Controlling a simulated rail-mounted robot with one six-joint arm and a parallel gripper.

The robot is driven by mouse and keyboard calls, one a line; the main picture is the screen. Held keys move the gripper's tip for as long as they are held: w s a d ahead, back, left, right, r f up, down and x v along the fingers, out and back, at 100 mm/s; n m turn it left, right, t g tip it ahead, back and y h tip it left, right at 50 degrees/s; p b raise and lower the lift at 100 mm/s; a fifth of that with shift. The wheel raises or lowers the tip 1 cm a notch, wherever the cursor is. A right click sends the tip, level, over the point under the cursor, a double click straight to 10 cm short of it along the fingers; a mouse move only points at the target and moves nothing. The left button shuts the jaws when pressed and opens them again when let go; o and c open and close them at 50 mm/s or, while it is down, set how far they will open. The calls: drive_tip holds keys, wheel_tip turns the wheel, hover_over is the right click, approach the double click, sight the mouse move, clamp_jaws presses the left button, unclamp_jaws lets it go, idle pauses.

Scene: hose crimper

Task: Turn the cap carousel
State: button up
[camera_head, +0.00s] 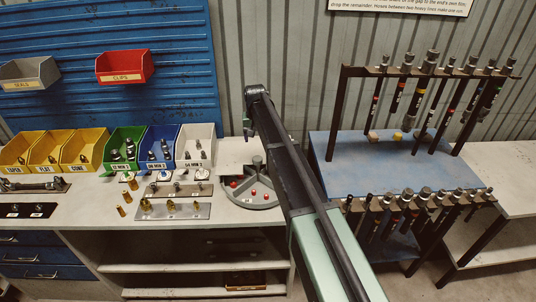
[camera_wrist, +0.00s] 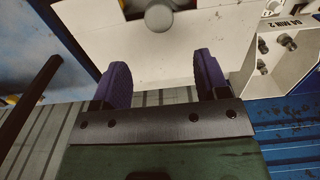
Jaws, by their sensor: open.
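The cap carousel (camera_head: 264,200) is a grey round tray with dividers on the bench, left of my arm. Several red caps lie in its front compartments. A pale plate (camera_head: 236,152) covers part of its back, and a grey knob (camera_head: 257,160) stands at its centre. My arm hides some of its right side. In the wrist view a round grey knob (camera_wrist: 159,17) shows at the top edge, beyond the fingertips. My gripper (camera_wrist: 158,72) is open, its two purple fingers apart with nothing between them. In the head view its fingers are not clearly visible.
The white bin (camera_head: 196,142) of fittings stands left of the carousel; it also shows in the wrist view (camera_wrist: 290,62). Blue, green and yellow bins continue leftward. A plate with brass fittings (camera_head: 172,209) lies in front. A hose rack (camera_head: 345,110) stands right of my arm.

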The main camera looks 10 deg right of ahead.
sight(257, 157)
wheel_tip(257, 157, down, 11)
drive_tip(key=b, duration=1)
drive_tip(key=shift+r, duration=0.1)
drive_tip(key=shift+r, duration=0.15)
drive_tip(key=shift+c, duration=0.3)
clamp_jaws()
